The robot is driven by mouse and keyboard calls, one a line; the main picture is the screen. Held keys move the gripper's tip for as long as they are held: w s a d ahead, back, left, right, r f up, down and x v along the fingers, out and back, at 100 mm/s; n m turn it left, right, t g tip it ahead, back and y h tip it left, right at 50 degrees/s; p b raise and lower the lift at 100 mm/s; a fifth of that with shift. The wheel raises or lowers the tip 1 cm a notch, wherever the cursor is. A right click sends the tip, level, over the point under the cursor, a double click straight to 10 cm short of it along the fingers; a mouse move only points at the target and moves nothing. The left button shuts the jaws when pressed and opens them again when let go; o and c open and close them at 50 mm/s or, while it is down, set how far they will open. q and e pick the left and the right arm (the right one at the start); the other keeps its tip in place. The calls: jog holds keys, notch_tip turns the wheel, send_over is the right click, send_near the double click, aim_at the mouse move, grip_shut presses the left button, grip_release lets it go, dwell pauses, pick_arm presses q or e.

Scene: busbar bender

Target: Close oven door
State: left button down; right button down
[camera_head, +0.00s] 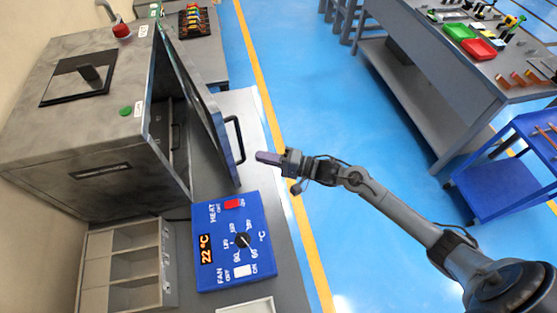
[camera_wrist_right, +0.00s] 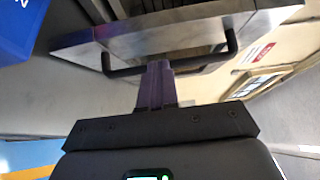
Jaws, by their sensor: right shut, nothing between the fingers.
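The grey metal oven (camera_head: 90,110) stands on the bench at the left of the head view. Its door (camera_head: 205,115) is partly open, swung out to the right with a gap to the oven body. A black handle (camera_head: 237,140) is on the door's outer face. My right gripper (camera_head: 262,157) is shut and empty, just to the right of the handle. In the right wrist view its fingers (camera_wrist_right: 158,85) point at the middle of the handle (camera_wrist_right: 190,66); whether they touch it I cannot tell. My left gripper is not in view.
A blue control box (camera_head: 235,265) showing 22 °C lies on the bench in front of the oven, beside a grey compartment tray (camera_head: 95,295). A workbench with red and green trays (camera_head: 480,49) and a blue cart (camera_head: 500,180) stand at right. The blue floor between is clear.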

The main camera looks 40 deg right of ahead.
jog(key=w+a, duration=0.2)
jog(key=a, duration=0.4)
jog(key=shift+w, duration=0.35)
jog(key=shift+p, duration=0.3)
